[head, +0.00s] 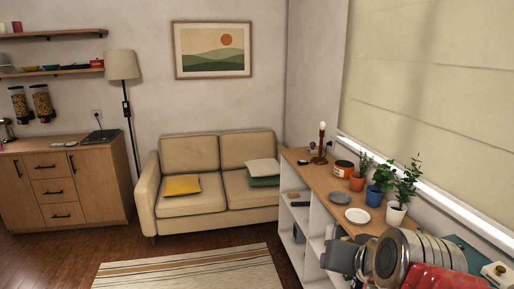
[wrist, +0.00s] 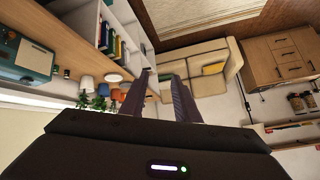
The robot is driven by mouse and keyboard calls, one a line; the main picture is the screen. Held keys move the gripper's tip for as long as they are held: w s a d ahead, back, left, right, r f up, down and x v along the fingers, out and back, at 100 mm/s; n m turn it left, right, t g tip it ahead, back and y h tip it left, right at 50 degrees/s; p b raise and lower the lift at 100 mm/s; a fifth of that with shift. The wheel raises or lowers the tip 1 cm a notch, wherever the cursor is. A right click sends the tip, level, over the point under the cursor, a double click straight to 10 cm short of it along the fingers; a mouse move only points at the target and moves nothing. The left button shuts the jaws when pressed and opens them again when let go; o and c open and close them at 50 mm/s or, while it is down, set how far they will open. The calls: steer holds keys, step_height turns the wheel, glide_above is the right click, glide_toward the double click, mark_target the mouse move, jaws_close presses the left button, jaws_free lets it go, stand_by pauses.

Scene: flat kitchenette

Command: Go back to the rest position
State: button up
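My gripper (wrist: 160,82) shows in the wrist view. Its two dark fingers stand apart with a clear gap between them, and nothing is held. Past the fingertips the wrist view shows the beige sofa (wrist: 208,88) and the white shelf unit (wrist: 118,22), tilted in the picture. In the head view my arm's grey and red links are folded at the lower right, in front of the wooden-topped shelf unit (head: 318,182). I cannot make out the fingers clearly in the head view.
Potted plants (head: 381,182), a white plate (head: 357,215) and a small lamp (head: 321,143) stand on the shelf top near my arm. A teal radio (wrist: 25,57) shows in the wrist view. The striped rug (head: 190,272) and nearby floor are clear.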

steer(key=s+f+n+g, duration=0.2)
steer(key=s+f, duration=0.4)
steer(key=s, duration=0.5)
steer(key=shift+s+a+f+n+g+h, duration=0.3)
steer(key=shift+s+a+f+n+g, duration=0.15)
steer(key=shift+g, duration=0.35)
steer(key=shift+d, duration=0.15)
